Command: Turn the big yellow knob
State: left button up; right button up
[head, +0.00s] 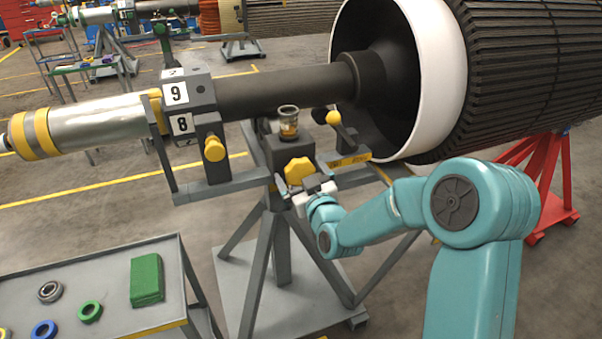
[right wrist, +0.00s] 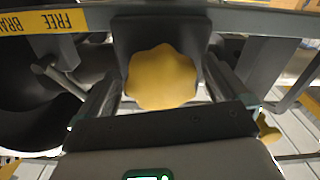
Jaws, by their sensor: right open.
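The big yellow knob (head: 299,171) is a lobed knob on the front of a dark grey block on the rotor stand. In the right wrist view the yellow knob (right wrist: 161,78) is in the middle, between the two dark fingers. My right gripper (head: 309,190) is just in front of and below the knob in the head view. In the right wrist view my right gripper (right wrist: 160,92) is open, one finger on each side of the knob, with gaps showing. I cannot tell how deep the fingers reach. My left gripper is not in view.
A smaller yellow knob (head: 214,148) is left on the stand, below the number blocks. A yellow-ended lever (head: 335,118) and a glass cup (head: 289,122) are close to the block. A grey side table (head: 60,289) with rings and a green block (head: 147,280) is at lower left.

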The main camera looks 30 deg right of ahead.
jog(key=c, duration=1)
jog(key=shift+o, duration=0.2)
